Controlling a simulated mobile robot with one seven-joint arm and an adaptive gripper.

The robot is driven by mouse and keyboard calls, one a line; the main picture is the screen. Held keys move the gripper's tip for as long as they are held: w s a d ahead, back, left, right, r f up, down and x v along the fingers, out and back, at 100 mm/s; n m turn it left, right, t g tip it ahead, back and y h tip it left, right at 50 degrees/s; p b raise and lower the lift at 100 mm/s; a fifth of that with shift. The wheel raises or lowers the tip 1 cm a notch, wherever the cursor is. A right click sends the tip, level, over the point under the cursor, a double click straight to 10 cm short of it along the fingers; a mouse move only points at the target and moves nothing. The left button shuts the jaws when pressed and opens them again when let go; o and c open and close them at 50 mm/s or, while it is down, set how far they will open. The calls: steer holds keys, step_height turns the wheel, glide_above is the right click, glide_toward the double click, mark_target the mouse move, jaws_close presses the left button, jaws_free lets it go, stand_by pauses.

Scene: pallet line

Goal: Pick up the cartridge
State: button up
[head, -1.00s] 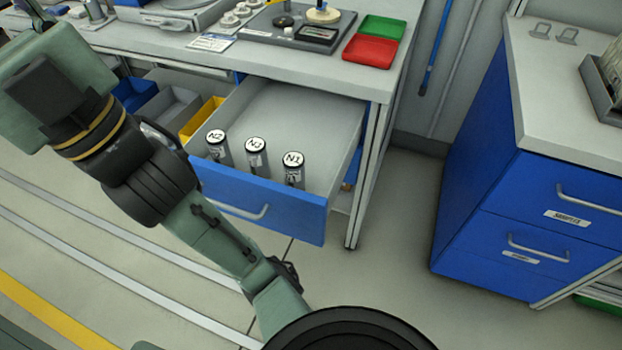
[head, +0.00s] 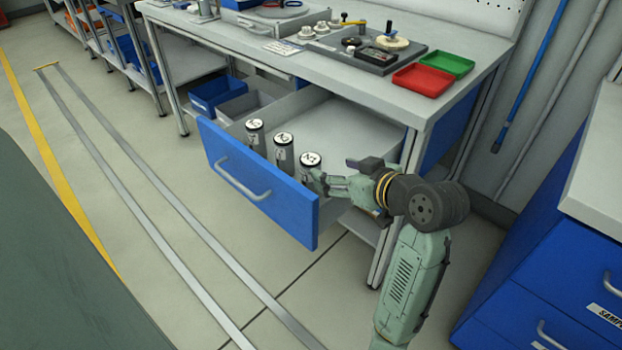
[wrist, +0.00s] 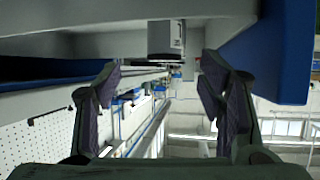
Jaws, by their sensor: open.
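Three grey cylindrical cartridges with white lettered tops stand upright in the open blue-fronted drawer (head: 258,196): a left one (head: 255,134), a middle one (head: 284,150) and a right one (head: 310,160). The tops read N2, N3 and N1 in the earlier head frame. My gripper (head: 318,182) is open, its fingers right beside the right cartridge and partly covering its lower body. In the wrist view the open fingers (wrist: 158,82) are empty between their tips, and part of a dark cartridge (wrist: 163,40) shows just above and between them. I cannot tell whether they touch.
Above the drawer is a bench top (head: 365,95) with a green tray (head: 447,65), a red tray (head: 422,80) and a dark fixture board (head: 365,55). A blue cabinet (head: 540,270) stands at the right.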

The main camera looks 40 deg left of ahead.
mark_target(318, 168)
steer(key=x, duration=0.5)
steer(key=shift+s+a+f, duration=0.1)
steer(key=shift+a+f, duration=0.05)
steer(key=shift+f, duration=0.1)
steer(key=x, duration=0.2)
steer(key=p+x, duration=0.1)
steer(key=x, duration=0.2)
steer(key=shift+s+f, duration=0.2)
steer(key=shift+f, duration=0.05)
steer(key=shift+c, duration=0.2)
steer(key=c, duration=1.4)
